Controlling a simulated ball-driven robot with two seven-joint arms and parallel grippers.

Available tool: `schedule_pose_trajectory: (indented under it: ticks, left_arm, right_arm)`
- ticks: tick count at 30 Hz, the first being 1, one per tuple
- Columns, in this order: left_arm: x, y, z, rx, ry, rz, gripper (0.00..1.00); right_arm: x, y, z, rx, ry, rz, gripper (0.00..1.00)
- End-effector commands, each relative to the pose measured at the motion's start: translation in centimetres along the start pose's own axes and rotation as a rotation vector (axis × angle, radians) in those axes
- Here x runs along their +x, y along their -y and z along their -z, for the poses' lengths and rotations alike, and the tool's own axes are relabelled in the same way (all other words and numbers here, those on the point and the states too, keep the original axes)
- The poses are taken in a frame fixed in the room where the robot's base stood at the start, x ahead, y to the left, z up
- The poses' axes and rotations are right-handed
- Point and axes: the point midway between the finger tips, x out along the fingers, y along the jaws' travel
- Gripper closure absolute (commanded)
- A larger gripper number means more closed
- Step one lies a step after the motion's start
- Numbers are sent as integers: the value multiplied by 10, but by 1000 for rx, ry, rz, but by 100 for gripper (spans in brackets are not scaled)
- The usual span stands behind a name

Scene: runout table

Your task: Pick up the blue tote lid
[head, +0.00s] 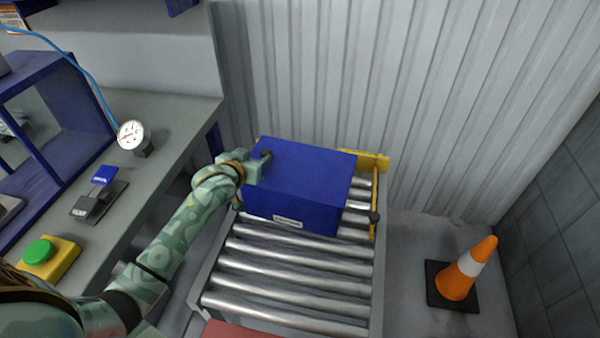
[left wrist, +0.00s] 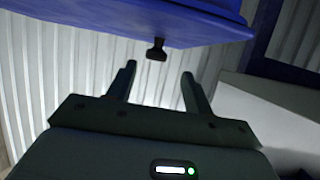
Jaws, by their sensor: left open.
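The blue tote (head: 290,212) stands on the roller table with its flat blue lid (head: 310,172) on top. A small dark knob (head: 266,154) shows at the lid's left end. My left gripper (head: 258,166) is at that end, close to the knob. In the left wrist view the blue lid (left wrist: 110,22) crosses the top, with the black knob (left wrist: 157,48) just beyond and roughly between the fingertips. The left gripper (left wrist: 160,74) is open, with nothing between its fingers. My right gripper is in neither view.
The roller table (head: 290,284) has bare rollers in front of the tote and a yellow stop (head: 366,159) behind it. A grey workbench (head: 185,110) with a gauge (head: 131,134) and a green button (head: 38,251) stands at left. An orange cone (head: 466,272) stands at right.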

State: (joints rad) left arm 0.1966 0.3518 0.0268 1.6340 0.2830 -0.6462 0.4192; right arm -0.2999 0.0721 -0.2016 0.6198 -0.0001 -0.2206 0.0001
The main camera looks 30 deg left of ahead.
Motion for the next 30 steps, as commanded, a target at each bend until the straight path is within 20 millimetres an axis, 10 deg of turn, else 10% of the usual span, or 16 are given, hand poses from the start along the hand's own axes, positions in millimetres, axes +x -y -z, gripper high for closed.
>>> schedule_pose_trajectory:
  ticks: [22, 28, 30]
  left_arm:
    - [64, -8, -4, 2, 0, 0, 49]
    - [64, -8, -4, 2, 0, 0, 99]
    - [64, -8, -3, 1, -1, -1, 100]
  right_arm:
    - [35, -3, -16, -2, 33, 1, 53]
    - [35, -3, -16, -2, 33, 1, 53]
    - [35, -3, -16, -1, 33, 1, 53]
